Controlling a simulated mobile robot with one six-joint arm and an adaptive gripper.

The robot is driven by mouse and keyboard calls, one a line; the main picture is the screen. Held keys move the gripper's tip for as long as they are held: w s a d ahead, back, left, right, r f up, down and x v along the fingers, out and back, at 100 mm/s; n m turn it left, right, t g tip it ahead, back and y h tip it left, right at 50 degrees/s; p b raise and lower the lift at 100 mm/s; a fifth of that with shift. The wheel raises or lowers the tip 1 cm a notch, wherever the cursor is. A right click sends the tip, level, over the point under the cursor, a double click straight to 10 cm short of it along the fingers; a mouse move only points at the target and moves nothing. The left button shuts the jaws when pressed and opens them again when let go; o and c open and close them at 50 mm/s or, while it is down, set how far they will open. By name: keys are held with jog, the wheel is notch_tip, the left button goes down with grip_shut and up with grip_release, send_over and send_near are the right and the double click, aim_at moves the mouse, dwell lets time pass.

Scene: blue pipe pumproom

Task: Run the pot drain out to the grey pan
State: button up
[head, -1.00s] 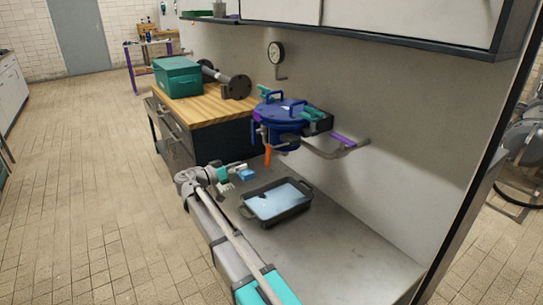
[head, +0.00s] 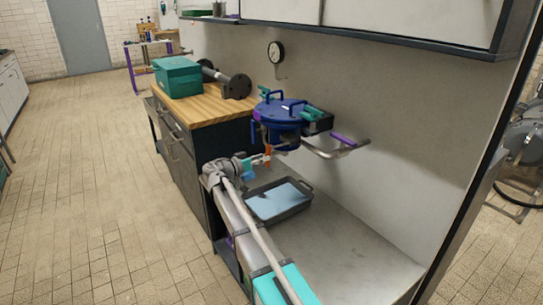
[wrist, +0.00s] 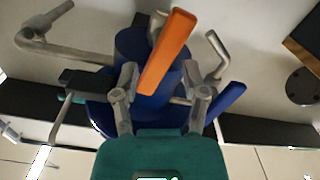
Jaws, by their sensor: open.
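The blue pot (head: 281,115) with a lid is mounted at the wall, above and behind the grey pan. An orange lever (head: 267,152) hangs under the pot; it shows large in the wrist view (wrist: 167,50). The grey pan (head: 306,206) lies on the counter below, with a pale blue surface inside. My gripper (head: 258,161) is open, close to the lever and above the pan's far left side. In the wrist view, the lever lies between the two fingers of my gripper (wrist: 163,80). I cannot tell whether either finger touches it.
A pipe with a purple grip (head: 343,139) juts out right of the pot. A wooden-topped cabinet (head: 205,106) with a green box (head: 178,77) stands left of it. A gauge (head: 275,52) is on the wall. The front counter (head: 350,250) is clear.

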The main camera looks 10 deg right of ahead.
aim_at(272, 155)
jog(key=shift+x, duration=2.25)
